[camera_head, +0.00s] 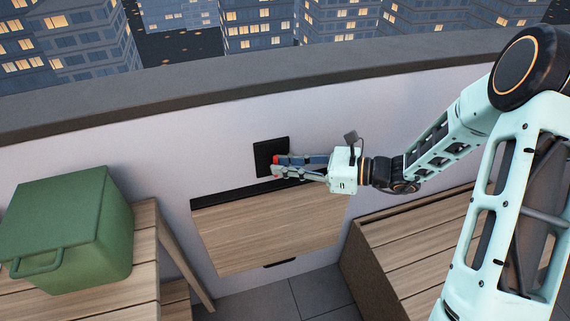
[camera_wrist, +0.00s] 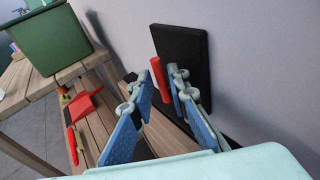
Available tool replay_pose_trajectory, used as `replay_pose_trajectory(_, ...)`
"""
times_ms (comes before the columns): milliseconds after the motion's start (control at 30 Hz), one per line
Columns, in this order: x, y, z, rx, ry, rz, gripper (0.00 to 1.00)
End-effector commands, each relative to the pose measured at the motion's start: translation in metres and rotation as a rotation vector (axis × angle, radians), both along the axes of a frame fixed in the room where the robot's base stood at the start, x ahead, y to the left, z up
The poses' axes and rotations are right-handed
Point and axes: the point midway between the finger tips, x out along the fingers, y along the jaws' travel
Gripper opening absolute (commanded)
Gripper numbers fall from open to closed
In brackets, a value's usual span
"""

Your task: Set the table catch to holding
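The table catch is a black plate (camera_head: 264,158) on the pale wall, and the plate also shows in the wrist view (camera_wrist: 185,65). A red lever (camera_wrist: 159,80) stands out from the plate; in the head view only small red bits show by the fingertips. My gripper (camera_head: 279,165) reaches in from the right at the plate. In the wrist view my gripper (camera_wrist: 160,88) is open, with the lever between or just beyond its two fingertips. I cannot tell whether either finger touches it. A wooden fold-down table (camera_head: 265,232) is against the wall below the plate.
A green box (camera_head: 70,225) with a handle stands on a wooden bench (camera_head: 145,250) at the left. A slatted wooden bench (camera_head: 425,250) is at the right. A red dustpan-like thing (camera_wrist: 82,103) lies by the bench in the wrist view. Grey floor shows between the benches.

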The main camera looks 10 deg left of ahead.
Motion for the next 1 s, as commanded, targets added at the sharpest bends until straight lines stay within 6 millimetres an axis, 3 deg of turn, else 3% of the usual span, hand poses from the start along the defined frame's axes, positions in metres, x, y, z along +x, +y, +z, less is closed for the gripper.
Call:
replay_pose_trajectory(167, 0.0, -0.012, 0.003, 0.0, 0.0, -0.002, 0.16)
replay_pose_trajectory(600, -0.003, -0.097, 0.019, 0.0, -0.002, -0.004, 0.16)
replay_pose_trajectory(800, -0.004, -0.116, 0.022, 0.0, 0.0, -0.001, 0.16)
replay_pose_trajectory(1000, -0.005, -0.119, 0.022, -0.001, 0.0, 0.0, 0.16)
